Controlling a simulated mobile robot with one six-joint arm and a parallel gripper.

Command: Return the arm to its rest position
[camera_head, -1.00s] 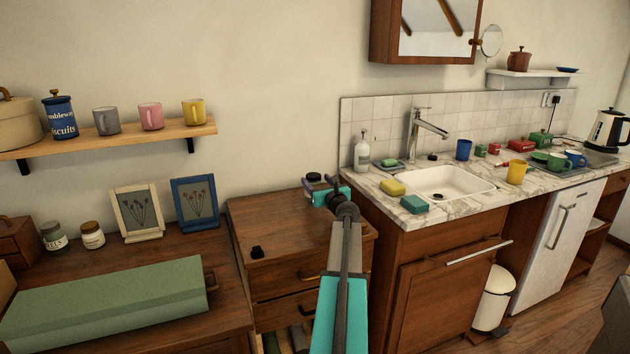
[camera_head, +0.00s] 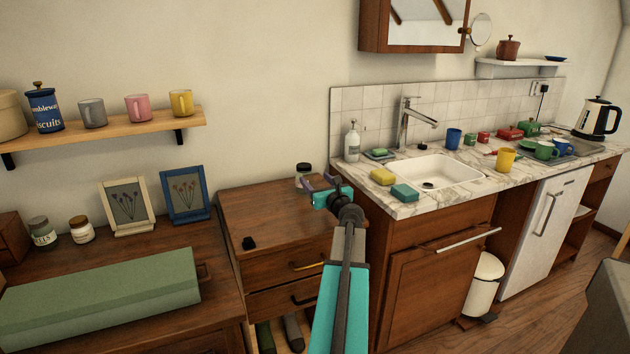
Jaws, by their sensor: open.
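My arm reaches up from the bottom centre over the wooden drawer unit, with turquoise and grey links. A small jar with a black lid (camera_head: 303,176) stands upright at the back of the drawer unit's top (camera_head: 275,215), just beyond and left of the gripper. The gripper partly overlaps the jar's lower right in the view, and I cannot tell the exact gap between them.
The marble counter (camera_head: 405,207) with sink, sponges and mugs is close on the right. A desk with a green case (camera_head: 100,297) and picture frames is on the left. A shelf (camera_head: 110,137) holds mugs above.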

